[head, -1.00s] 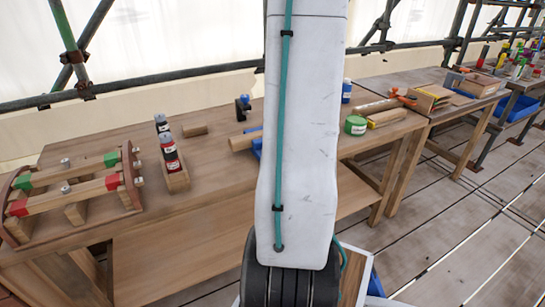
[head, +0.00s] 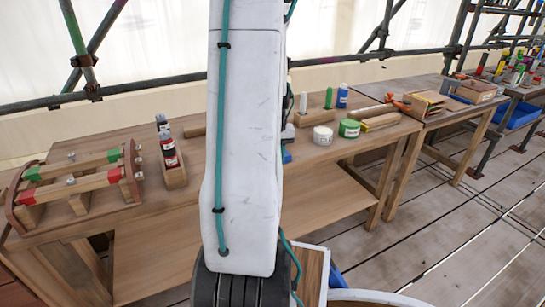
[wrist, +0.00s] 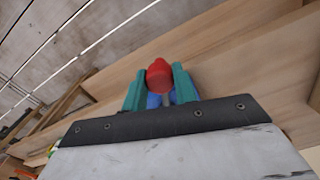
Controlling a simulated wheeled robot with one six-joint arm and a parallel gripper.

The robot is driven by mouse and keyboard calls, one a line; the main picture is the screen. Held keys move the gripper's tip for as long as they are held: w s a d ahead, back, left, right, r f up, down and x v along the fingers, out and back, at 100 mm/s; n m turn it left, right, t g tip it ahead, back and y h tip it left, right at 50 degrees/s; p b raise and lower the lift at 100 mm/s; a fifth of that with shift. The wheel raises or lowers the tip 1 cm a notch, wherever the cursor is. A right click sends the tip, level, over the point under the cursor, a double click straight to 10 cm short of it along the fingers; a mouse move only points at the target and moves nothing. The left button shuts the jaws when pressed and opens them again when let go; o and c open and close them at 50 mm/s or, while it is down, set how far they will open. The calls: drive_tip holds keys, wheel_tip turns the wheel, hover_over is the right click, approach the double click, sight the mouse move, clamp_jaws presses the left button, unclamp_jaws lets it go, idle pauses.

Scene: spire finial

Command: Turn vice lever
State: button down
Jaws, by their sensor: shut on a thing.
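In the wrist view, my gripper (wrist: 160,88) has its two teal fingers closed around a red rounded knob (wrist: 159,72), which appears to be the end of the vice lever. A short grey rod shows just below the knob. Blue parts (wrist: 153,101), likely the vice body, show behind and between the fingers. In the head view my arm hides the gripper and nearly all of the vice. Only a small blue patch (head: 287,156) shows at the arm's right edge. The angle of the lever is hard to tell.
The wooden bench (head: 230,250) runs across the view. A white tin (head: 323,135), a green tin (head: 349,128) and a wooden stick holder (head: 315,117) stand right of my arm.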

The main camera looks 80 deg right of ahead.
drive_tip(key=c, duration=1.1)
unclamp_jaws()
drive_tip(key=shift+r, duration=0.1)
wheel_tip(320, 180, up, 8)
drive_tip(key=shift+w+f, duration=0.1)
drive_tip(key=shift+f, duration=0.05)
